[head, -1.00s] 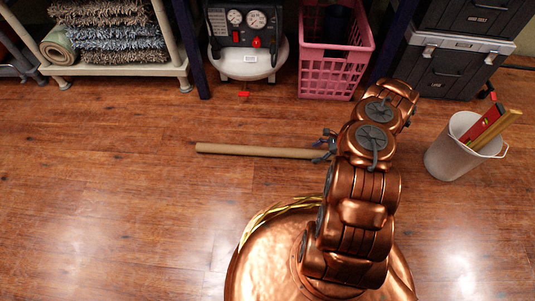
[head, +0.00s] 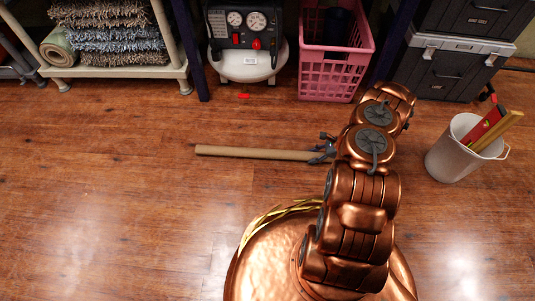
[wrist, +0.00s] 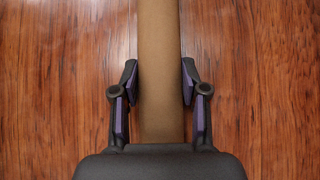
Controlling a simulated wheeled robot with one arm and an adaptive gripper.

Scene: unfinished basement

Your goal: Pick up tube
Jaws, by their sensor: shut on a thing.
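The tube (head: 255,153) is a long tan cardboard cylinder lying level across the wood floor, left of my arm in the head view. In the wrist view the tube (wrist: 158,60) runs from the top edge down between the fingers to the palm. My gripper (wrist: 160,84) has one finger on each side of the tube, shut on it. In the head view my gripper (head: 325,149) is at the tube's right end, which is partly hidden by the fingers and arm. Whether the tube touches the floor is hard to tell.
A white bucket (head: 450,160) with a red level and wooden pieces stands at right. A pink crate (head: 335,72), an air compressor (head: 246,62), a shelf with rolled rugs (head: 115,70) and dark toolboxes (head: 440,72) line the back. The floor at left is clear.

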